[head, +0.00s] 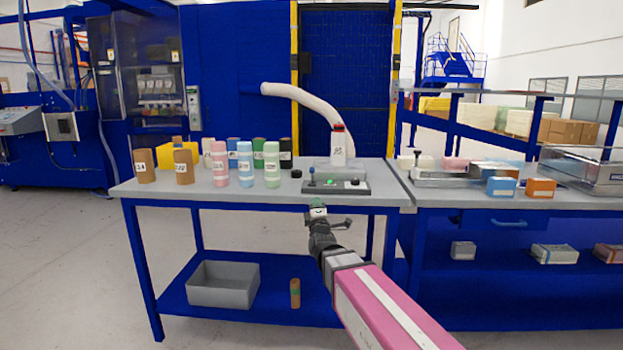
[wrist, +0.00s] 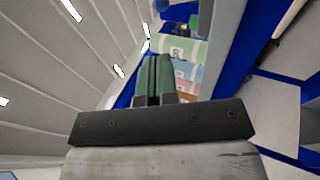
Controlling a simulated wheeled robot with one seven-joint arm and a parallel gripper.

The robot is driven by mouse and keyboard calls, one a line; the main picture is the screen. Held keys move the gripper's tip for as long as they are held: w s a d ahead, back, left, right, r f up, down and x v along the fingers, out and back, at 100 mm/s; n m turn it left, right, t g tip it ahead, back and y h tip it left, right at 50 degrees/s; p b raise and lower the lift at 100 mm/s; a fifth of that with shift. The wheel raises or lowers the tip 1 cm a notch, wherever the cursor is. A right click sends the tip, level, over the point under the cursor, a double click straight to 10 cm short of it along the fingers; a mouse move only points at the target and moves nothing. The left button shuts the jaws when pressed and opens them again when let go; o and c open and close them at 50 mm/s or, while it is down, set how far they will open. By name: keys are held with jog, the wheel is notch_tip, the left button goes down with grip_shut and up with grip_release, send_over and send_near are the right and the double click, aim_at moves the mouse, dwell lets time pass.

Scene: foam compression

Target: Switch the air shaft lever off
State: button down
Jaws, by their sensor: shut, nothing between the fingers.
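A dark control box (head: 350,187) lies at the front of the left table in the head view. A small lever with a blue knob (head: 312,171) stands near its left end, about upright. A green light (head: 330,183) shows beside the lever. I cannot tell which lever position means off. My gripper (head: 317,205) is just in front of the table's front edge, below the lever and apart from it. In the wrist view its two green fingers (wrist: 153,78) are together with nothing between them. Beyond them are blurry coloured cylinders and a small blue round shape I cannot identify.
Pink (head: 219,165), blue (head: 245,165) and green (head: 271,165) labelled cylinders stand left of the box. A clear-based device (head: 338,150) with a red top and white hose (head: 305,97) stands behind it. A grey bin (head: 222,285) sits on the lower shelf.

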aim_at(312, 172)
jog(key=shift+w, duration=0.1)
jog(key=x, duration=1.3)
jog(key=shift+w+a+r, duration=0.1)
jog(key=shift+w+r, duration=0.1)
jog(key=shift+w, duration=0.15)
